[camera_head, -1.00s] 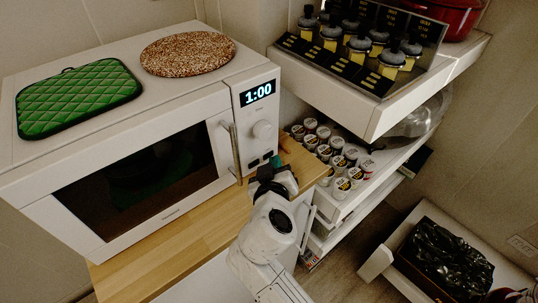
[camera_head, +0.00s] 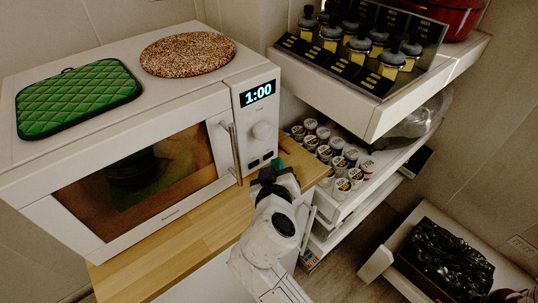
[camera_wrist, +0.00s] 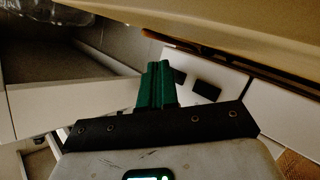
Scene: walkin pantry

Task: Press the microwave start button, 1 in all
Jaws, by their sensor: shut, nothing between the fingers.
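The white microwave (camera_head: 100,215) stands on a wooden counter with its door shut. Its display (camera_head: 257,92) reads 1:00, and a round knob (camera_head: 262,130) sits below. Two small dark buttons (camera_head: 254,163) are at the panel's bottom; they also show in the wrist view (camera_wrist: 207,94). The window is lit amber, with a dark object (camera_head: 132,170) inside. My gripper (camera_head: 277,163) is shut and empty, its green fingertips close beside the right-hand button. In the wrist view the green fingers (camera_wrist: 156,72) point toward the panel; whether they touch it I cannot tell.
A green quilted mat (camera_head: 78,97) and a speckled round trivet (camera_head: 188,53) lie on the microwave. The door handle (camera_head: 233,150) stands out left of the panel. Shelves with bottles (camera_head: 360,50) and several small cups (camera_head: 340,160) are close on the right.

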